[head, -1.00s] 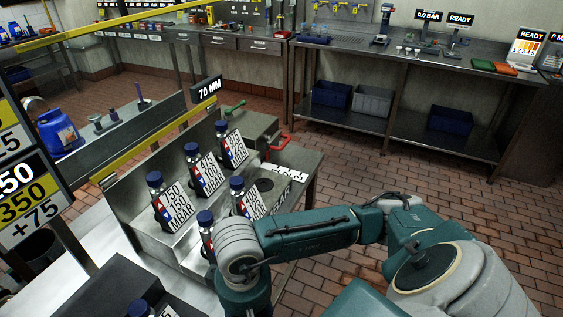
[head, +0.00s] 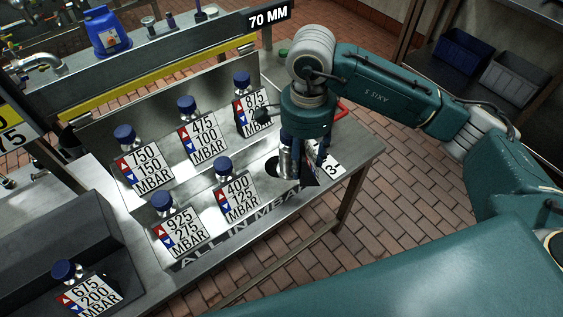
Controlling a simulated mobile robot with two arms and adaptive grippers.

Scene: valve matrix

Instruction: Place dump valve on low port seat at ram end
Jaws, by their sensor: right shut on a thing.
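My right gripper (head: 306,163) points down at the right end of the steel valve bench. It is shut on a silver valve (head: 286,161) with a tag turned edge-on and unreadable. The gripper and wrist hide the valve's top. My left gripper is not in view.
Several blue-capped tagged valves stand on the bench: 400/125 (head: 240,196) is closest to the seat, 875 (head: 252,112) is behind, and 925/275 (head: 180,229) is left. A red handle (head: 342,108) is behind the wrist. The 675/200 valve (head: 87,291) is at lower left.

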